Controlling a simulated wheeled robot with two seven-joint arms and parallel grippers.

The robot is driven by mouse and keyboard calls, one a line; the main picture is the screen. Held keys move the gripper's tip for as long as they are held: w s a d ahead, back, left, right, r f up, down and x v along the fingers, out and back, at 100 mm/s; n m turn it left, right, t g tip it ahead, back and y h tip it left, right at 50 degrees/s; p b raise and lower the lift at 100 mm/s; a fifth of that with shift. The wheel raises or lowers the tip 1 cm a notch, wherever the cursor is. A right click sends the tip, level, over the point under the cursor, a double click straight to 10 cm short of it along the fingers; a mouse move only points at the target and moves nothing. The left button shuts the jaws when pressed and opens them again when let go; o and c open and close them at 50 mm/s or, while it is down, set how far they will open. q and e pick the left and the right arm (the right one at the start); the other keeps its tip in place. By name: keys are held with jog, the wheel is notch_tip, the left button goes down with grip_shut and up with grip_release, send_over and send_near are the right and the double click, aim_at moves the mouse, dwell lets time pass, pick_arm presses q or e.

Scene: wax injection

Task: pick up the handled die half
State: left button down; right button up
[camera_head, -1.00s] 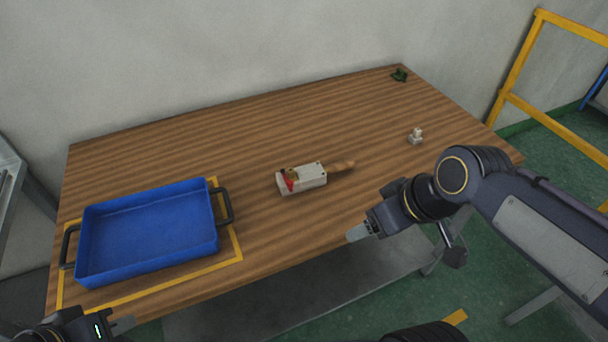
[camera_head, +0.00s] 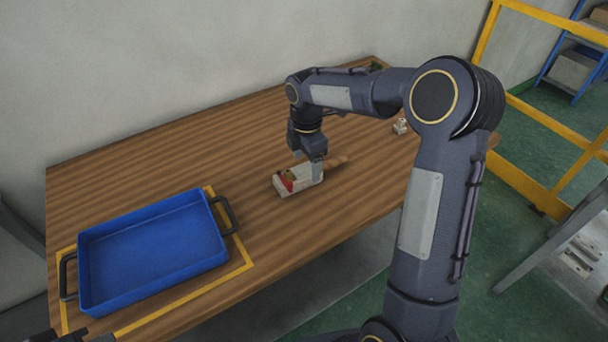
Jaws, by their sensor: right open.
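The handled die half (camera_head: 284,187) is a pale block with a wooden handle (camera_head: 337,161) pointing right and a red part at its left end. It lies on the wooden table, right of the blue tray. My right gripper (camera_head: 308,172) is open and points down at the right part of the block, with its fingers at or just above it. Whether the fingers touch the block cannot be told. The gripper hides part of the block and the handle's base. Of my left gripper only a dark bit (camera_head: 60,335) shows at the lower left edge.
A blue tray (camera_head: 150,280) with black handles stands on a yellow-outlined area of the table (camera_head: 170,150) at left. A small whitish object (camera_head: 400,126) stands at right, and a small green one (camera_head: 375,66) at the far corner. A yellow rail (camera_head: 545,120) stands beyond the table.

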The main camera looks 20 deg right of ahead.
aim_at(305, 171)
jog(key=f, duration=0.5)
jog(key=shift+w, duration=0.3)
jog(key=shift+r, duration=0.1)
jog(key=c, duration=1.6)
